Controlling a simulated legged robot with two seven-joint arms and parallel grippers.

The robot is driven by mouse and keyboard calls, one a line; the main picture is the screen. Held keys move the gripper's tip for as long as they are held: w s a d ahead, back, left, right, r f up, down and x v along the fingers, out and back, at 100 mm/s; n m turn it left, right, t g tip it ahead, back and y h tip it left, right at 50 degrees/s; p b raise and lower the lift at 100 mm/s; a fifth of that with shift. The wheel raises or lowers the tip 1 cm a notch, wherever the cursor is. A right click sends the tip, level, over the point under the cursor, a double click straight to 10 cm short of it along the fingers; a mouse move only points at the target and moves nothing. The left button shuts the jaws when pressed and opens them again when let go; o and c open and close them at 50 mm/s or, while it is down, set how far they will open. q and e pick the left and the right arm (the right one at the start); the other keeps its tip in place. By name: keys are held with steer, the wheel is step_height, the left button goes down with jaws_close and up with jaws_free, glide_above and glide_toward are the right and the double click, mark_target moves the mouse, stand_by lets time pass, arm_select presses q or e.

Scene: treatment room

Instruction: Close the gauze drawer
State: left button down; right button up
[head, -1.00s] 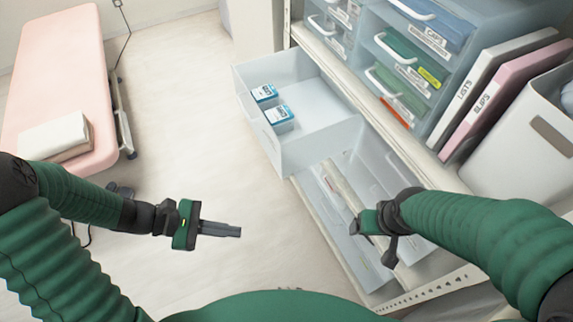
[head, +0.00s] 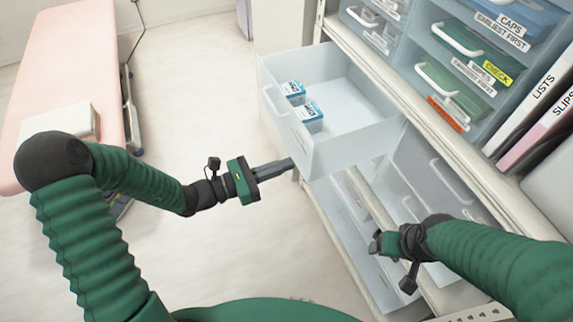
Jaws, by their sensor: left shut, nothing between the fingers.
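An open translucent drawer (head: 345,152) juts from the shelf unit over the floor. A pale handle (head: 272,102) is on its front. Two small blue-and-white boxes, (head: 293,91) and (head: 309,114), lie inside near the front; I take this as the gauze drawer, but the lettering is too small to be sure. My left gripper (head: 290,163) is shut and empty, its tips close to the drawer's front lower corner; I cannot tell whether they touch. My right gripper (head: 378,243) hangs over the lower bins, its fingers mostly hidden.
Lower clear bins (head: 353,235) stand below the open drawer. A pink treatment bed (head: 75,60) stands at left. The floor (head: 200,70) between is clear.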

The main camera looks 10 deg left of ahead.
arm_select(q)
steer(key=d, duration=0.5)
steer(key=shift+w+r, duration=0.15)
steer(key=shift+w, duration=0.25)
steer(key=shift+a, duration=1.1)
steer(key=shift+w, duration=0.15)
glide_toward(372, 139)
steer(key=x, duration=0.3)
steer(key=f+x, duration=0.1)
steer(key=x, duration=0.3)
steer(key=w+f+x, duration=0.1)
steer(key=x, duration=0.2)
steer(key=shift+w, duration=0.15)
steer(key=shift+w+d, duration=0.2)
steer(key=shift+d, duration=0.05)
arm_select(e)
steer(key=shift+d+f, duration=0.2)
steer(key=shift+d, duration=0.95)
